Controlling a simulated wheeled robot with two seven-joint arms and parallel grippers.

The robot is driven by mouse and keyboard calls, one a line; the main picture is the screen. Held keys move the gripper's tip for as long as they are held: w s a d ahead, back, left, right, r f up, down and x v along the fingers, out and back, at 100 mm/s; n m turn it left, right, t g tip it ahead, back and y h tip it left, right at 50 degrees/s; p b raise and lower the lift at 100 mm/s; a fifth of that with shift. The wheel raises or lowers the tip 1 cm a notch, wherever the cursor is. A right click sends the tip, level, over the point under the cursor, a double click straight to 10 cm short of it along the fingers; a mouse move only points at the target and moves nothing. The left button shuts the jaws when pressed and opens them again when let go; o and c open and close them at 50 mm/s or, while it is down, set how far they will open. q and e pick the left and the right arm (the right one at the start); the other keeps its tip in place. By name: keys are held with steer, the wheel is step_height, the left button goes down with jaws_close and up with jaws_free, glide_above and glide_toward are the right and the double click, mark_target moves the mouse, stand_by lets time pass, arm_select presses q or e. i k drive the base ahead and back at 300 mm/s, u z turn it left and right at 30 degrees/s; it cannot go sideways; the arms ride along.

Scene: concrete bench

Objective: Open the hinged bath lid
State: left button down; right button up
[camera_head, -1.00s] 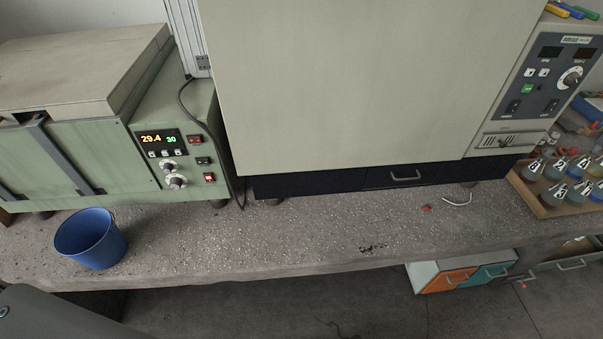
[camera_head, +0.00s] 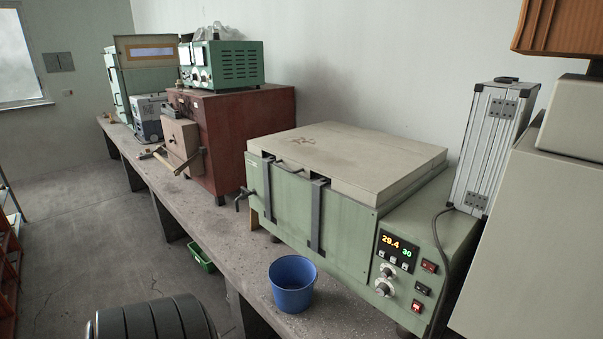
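The bath (camera_head: 340,225) is a pale green box on the bench, right of the middle in the head view. Its flat cream lid (camera_head: 350,155) lies shut on top. A small handle (camera_head: 290,166) shows at the lid's front edge. Two dark grey straps or brackets (camera_head: 317,215) run from the lid edge down the front. The control panel (camera_head: 397,250) on its right part reads 29.4 and 30. Neither of my grippers shows in this view.
A blue bucket (camera_head: 292,284) stands on the bench in front of the bath. A red-brown furnace (camera_head: 245,135) stands to its left, a silver case (camera_head: 494,145) behind it to the right. A large cream cabinet (camera_head: 545,240) stands at the right. Open floor lies at the left.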

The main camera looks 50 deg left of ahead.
mark_target(371, 173)
steer(key=u, duration=1.1)
steer(key=i, duration=0.7)
steer(key=z, duration=0.3)
